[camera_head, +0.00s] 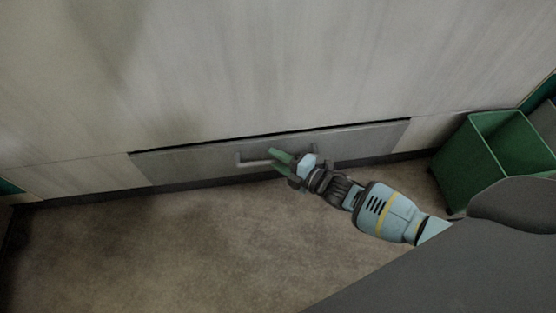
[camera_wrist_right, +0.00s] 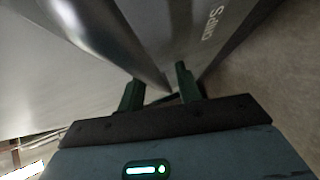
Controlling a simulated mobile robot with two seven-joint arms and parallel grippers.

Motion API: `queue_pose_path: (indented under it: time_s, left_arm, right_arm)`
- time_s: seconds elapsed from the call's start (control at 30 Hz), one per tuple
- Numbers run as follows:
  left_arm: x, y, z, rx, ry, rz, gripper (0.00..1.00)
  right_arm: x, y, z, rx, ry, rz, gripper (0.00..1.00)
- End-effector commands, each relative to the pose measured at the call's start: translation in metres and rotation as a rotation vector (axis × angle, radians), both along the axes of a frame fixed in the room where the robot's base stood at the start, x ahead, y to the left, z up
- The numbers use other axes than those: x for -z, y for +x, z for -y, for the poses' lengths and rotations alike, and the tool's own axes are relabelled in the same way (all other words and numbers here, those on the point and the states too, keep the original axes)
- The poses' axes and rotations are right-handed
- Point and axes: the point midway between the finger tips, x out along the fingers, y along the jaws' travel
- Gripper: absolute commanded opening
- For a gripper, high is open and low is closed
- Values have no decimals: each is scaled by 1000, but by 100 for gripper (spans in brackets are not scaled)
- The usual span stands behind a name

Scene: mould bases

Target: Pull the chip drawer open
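The chip drawer (camera_head: 200,163) is a wide, low grey front at the foot of the pale cabinet. It looks closed or nearly so, with a dark gap along its top edge. Its bar handle (camera_head: 250,163) is partly hidden by my right gripper (camera_head: 278,162). The right wrist view shows "CHIPS" lettering on the drawer front (camera_wrist_right: 225,30) and the shiny handle bar (camera_wrist_right: 110,40) running down toward the space between my green fingers (camera_wrist_right: 160,90). The fingers stand apart, with a gap visible beside the bar; contact is unclear. My left gripper is out of view.
A green open bin (camera_head: 465,165) stands at the right, beside the cabinet. The brown floor (camera_head: 180,250) in front of the drawer is clear. The pale cabinet front (camera_head: 250,70) rises above the drawer.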

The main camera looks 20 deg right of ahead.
Motion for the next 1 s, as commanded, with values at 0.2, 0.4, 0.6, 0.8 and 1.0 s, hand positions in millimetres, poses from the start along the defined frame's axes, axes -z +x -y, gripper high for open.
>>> queue_pose_path:
  time_s: [0.2,0.4,0.6,0.8,1.0]
  left_arm:
    - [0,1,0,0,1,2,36]
    - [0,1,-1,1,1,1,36]
    - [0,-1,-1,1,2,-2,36]
    - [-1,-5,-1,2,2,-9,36]
    - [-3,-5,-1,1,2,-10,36]
  right_arm:
    - [0,1,-1,0,0,-1,34]
    - [0,1,-1,0,0,-1,15]
    - [0,1,0,0,0,-1,0]
    - [0,0,0,0,0,-1,0]
    - [1,-6,3,-1,-2,-1,0]
